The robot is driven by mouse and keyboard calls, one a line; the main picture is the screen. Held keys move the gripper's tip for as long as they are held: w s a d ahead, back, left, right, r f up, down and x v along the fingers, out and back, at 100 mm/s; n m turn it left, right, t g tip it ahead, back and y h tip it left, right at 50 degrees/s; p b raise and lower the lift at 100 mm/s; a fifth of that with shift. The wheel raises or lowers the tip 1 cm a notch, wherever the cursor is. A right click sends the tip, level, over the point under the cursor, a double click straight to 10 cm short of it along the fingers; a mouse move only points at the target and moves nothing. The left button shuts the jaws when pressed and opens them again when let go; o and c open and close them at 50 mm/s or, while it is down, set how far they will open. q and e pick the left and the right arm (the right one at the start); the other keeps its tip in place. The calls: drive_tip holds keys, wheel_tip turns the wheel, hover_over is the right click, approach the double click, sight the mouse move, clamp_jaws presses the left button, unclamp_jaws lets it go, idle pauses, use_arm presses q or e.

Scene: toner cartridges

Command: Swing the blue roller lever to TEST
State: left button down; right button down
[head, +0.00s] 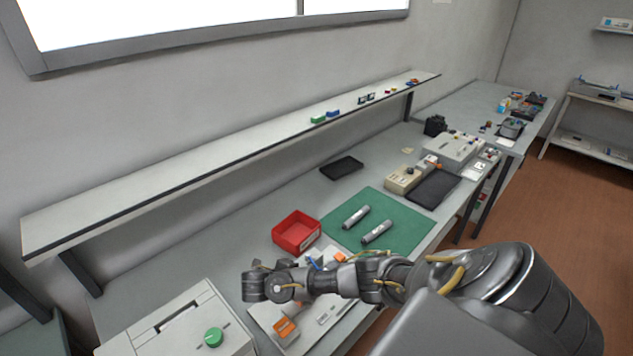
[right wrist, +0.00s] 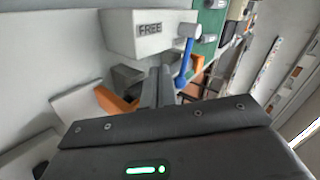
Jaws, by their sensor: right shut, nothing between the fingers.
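The blue roller lever (right wrist: 184,65) stands just right of my right fingers in the right wrist view, with a pale grey roller (right wrist: 189,31) at its top end. No TEST mark is readable. In the head view a bit of blue (head: 314,263) shows behind my right arm on a white fixture (head: 330,313). My right gripper (right wrist: 158,73) is shut and empty, left of the lever with a small gap seen between them. Its fingertips are not clear in the head view. My left gripper is not in view.
Orange parts (right wrist: 116,103) lie near the fingers. A red bin (head: 297,231) and a green mat (head: 395,218) with two grey cylinders lie behind the fixture. My arm hides part of the fixture.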

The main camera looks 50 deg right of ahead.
drive_tip(key=shift+s+d+r, duration=0.1)
drive_tip(key=shift+s+d, duration=0.15)
drive_tip(key=shift+d, duration=0.45)
drive_tip(key=shift+d, duration=0.1)
idle(1.5)
drive_tip(key=shift+s+d, duration=0.15)
drive_tip(key=shift+d, duration=0.15)
drive_tip(key=shift+s+d, duration=0.25)
drive_tip(key=shift+d, duration=0.45)
idle(1.0)
drive_tip(key=shift+a, duration=0.15)
drive_tip(key=shift+w+a, duration=0.25)
drive_tip(key=shift+a, duration=0.25)
drive_tip(key=shift+w+a, duration=0.2)
drive_tip(key=shift+a, duration=0.3)
drive_tip(key=shift+w+a, duration=0.3)
drive_tip(key=shift+a, duration=0.5)
drive_tip(key=shift+w+a, duration=0.25)
drive_tip(key=shift+a, duration=0.5)
drive_tip(key=shift+w+a, duration=0.3)
drive_tip(key=shift+a, duration=0.5)
